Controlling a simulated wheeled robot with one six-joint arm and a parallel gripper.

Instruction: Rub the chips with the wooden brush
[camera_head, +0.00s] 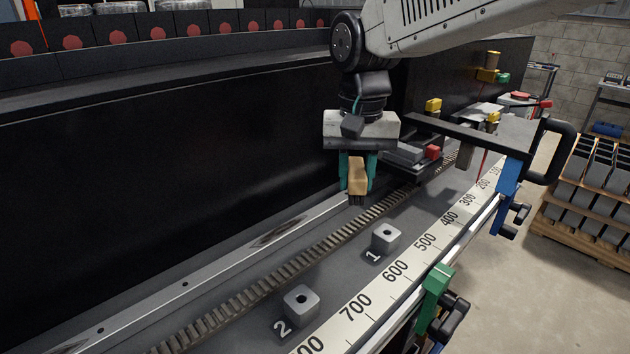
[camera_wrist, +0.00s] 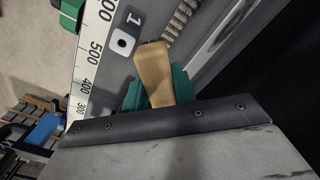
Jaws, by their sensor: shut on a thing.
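My gripper (camera_head: 357,180) has green fingers shut on the wooden brush (camera_head: 357,172), a tan block with dark bristles at its lower end. It hangs above the grey bed beside the toothed drag chain (camera_head: 320,248). In the wrist view the brush (camera_wrist: 154,72) sits between the green fingers (camera_wrist: 156,90). I cannot make out separate chips in either view. A dark patch (camera_head: 282,233) shows on the metal rail, left of the brush; I cannot tell if it is chips.
Grey blocks with holes stand by labels 1 (camera_head: 386,237) and 2 (camera_head: 301,302). A numbered ruler strip (camera_head: 395,270) runs along the front edge, with a green clamp (camera_head: 433,300) and a blue clamp (camera_head: 508,182). A black wall (camera_head: 150,160) rises behind.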

